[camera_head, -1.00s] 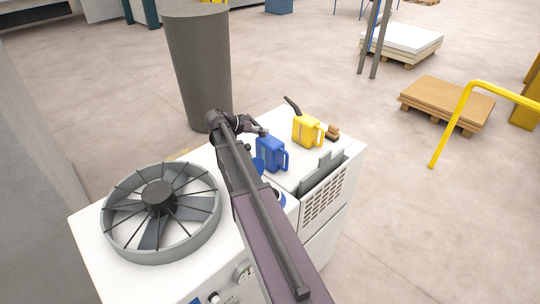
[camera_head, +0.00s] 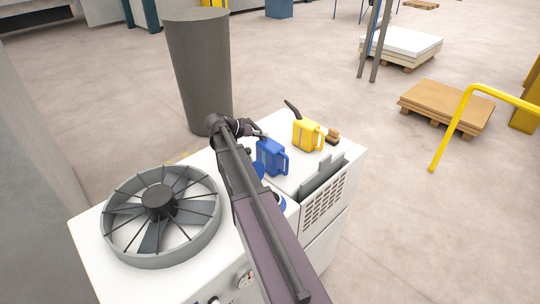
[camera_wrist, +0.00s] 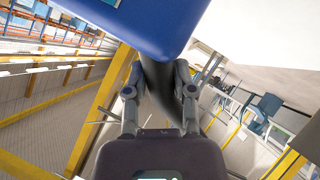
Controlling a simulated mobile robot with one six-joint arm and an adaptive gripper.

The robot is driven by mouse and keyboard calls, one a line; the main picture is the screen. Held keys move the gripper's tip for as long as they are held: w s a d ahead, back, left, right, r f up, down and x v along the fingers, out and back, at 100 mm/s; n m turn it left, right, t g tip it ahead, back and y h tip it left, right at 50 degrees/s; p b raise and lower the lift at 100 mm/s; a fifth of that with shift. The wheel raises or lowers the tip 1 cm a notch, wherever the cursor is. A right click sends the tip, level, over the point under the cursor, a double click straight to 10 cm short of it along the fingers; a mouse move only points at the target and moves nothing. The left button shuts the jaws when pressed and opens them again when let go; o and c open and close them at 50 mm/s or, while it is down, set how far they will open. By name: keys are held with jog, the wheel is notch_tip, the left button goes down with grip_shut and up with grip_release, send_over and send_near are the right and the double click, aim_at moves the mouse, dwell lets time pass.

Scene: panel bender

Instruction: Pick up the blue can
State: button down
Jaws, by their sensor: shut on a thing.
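The blue can (camera_head: 271,157) stands upright on the white machine top, to the left of a yellow can (camera_head: 307,134). I cannot tell whether its base touches the surface. My gripper (camera_head: 260,134) is at the upper left of the blue can, at its spout side, partly hidden by my arm. In the wrist view the blue body of the can (camera_wrist: 125,22) fills the top. There my gripper (camera_wrist: 157,84) is shut on the can's dark spout (camera_wrist: 159,90), which lies between the two fingers.
A round fan (camera_head: 160,205) sits on the machine top (camera_head: 284,130) at left. A tall grey bin (camera_head: 198,75) stands behind. Small brown blocks (camera_head: 333,136) lie beside the yellow can. A yellow rail (camera_head: 460,115) and pallets stand at right, with open floor between.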

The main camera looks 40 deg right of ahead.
jog(key=shift+r, duration=0.15)
notch_tip(320, 180, up, 10)
jog(key=p, duration=1)
dwell(0.9)
